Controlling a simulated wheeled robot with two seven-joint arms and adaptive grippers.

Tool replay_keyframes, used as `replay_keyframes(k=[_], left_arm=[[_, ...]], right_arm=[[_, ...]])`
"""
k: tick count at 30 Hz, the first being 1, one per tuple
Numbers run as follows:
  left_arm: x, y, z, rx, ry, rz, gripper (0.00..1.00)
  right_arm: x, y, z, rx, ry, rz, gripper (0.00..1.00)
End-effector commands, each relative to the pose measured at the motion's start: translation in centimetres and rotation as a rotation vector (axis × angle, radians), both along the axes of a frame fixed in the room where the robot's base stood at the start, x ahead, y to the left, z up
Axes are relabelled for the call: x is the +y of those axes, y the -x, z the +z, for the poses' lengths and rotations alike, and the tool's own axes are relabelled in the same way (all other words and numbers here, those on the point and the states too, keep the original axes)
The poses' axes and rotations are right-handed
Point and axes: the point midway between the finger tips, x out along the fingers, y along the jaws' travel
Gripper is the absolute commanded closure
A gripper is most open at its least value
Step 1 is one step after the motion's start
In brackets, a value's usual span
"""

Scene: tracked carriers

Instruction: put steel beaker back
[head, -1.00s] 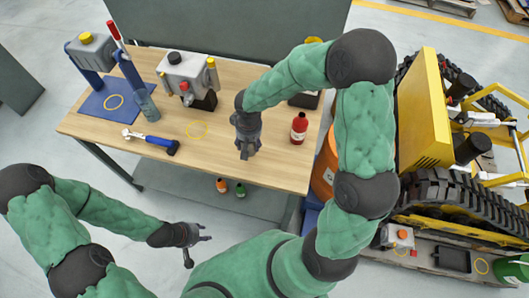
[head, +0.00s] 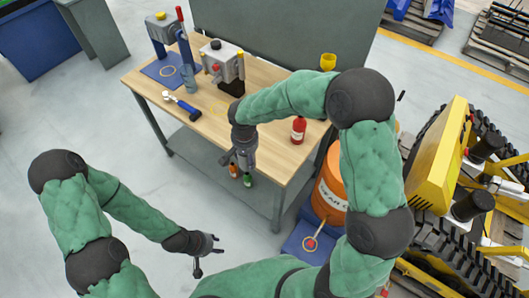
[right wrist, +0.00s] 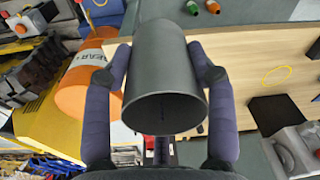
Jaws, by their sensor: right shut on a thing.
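The steel beaker (right wrist: 165,75) is a dark grey cylinder in the right wrist view, its round end facing the camera. My right gripper (right wrist: 162,85) has a finger along each side of it and is shut on it. In the head view my right gripper (head: 243,158) is over the front edge of the wooden workbench (head: 215,125), and the beaker is hard to make out from the gripper. A yellow ring (right wrist: 276,76) marks the bench top. My left gripper (head: 208,256) is open and empty over the floor, in front of the bench.
A red bottle (head: 298,130), a hammer (head: 182,105) and a grey device (head: 222,65) stand or lie on the bench. A blue mat (head: 153,72) has a press on it. An orange barrel (head: 328,192) is right of the bench. A yellow tracked carrier (head: 440,150) is farther right.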

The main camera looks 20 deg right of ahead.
Motion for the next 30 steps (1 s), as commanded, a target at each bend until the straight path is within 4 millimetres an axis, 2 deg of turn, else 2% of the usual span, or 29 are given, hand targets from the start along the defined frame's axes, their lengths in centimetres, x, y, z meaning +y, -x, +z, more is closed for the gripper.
replay_keyframes(k=[2,5,16,21,25,30], left_arm=[[0.0,-0.1,0.4,-0.002,0.0,0.002,0.6],[0.1,-0.1,0.3,-0.001,0.0,0.003,0.6],[0.0,0.0,0.0,-0.001,0.0,0.001,0.6],[0.0,0.0,-0.4,-0.001,0.0,0.001,0.6],[0.0,0.0,-0.5,-0.001,0.0,0.001,0.6],[0.0,0.0,-0.5,-0.001,0.0,0.001,0.6]], right_arm=[[0.7,-0.3,0.4,0.004,0.0,-0.03,0.83],[0.1,-1.2,0.0,0.007,0.0,-0.049,0.83],[-5.1,-6.8,-3.6,0.007,0.0,-0.049,0.83],[-6.7,-8.6,-6.5,0.006,-0.001,-0.046,0.83],[-7.5,-9.5,-7.9,0.005,-0.001,-0.046,0.83],[-7.9,-10.0,-8.6,0.004,0.0,-0.043,0.83]])
